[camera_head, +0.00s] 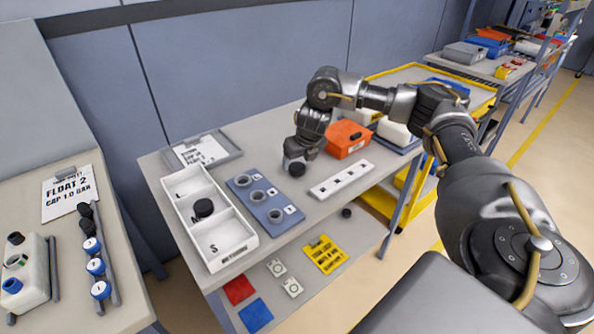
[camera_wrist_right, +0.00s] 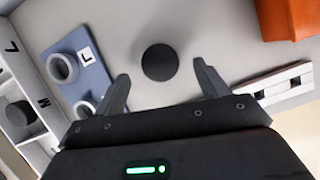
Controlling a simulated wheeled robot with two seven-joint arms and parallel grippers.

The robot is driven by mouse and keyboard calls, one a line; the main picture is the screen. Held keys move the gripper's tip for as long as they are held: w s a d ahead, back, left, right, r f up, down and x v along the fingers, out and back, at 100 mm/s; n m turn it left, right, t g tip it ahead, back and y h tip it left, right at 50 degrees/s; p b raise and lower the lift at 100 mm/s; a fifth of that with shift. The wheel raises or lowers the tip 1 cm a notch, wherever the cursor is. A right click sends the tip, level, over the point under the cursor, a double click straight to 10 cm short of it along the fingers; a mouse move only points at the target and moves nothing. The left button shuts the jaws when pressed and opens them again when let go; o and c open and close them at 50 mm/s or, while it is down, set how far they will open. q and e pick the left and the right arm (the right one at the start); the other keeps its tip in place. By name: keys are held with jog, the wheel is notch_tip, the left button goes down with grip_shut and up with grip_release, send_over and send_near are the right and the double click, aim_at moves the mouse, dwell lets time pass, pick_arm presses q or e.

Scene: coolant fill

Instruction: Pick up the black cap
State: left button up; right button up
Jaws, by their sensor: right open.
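A round black cap (camera_head: 297,170) lies on the grey table top between the blue plate and the orange box. My right gripper (camera_head: 293,160) is right above it, pointing down. In the right wrist view the black cap (camera_wrist_right: 160,62) sits between and just beyond the open fingertips (camera_wrist_right: 161,75), with a gap on each side. The jaws are empty. A second black cap (camera_head: 203,207) lies in the middle compartment of the white tray (camera_head: 250,240); it also shows in the right wrist view (camera_wrist_right: 20,113). My left gripper is out of view.
A blue plate (camera_head: 241,186) with several grey rings stands left of the cap. A white slotted strip (camera_head: 341,180) lies to the right, with the orange box (camera_head: 347,139) behind it. A clipboard (camera_head: 203,150) lies at the back left. A yellow cart (camera_head: 413,75) stands beyond.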

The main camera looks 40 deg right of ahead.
aim_at(297, 166)
jog(key=x, duration=0.5)
jog(key=shift+w+p, duration=0.1)
jog(key=shift+p, duration=0.3)
jog(key=shift+r, duration=0.1)
jog(key=c, duration=1)
jog(key=shift+c, duration=0.2)
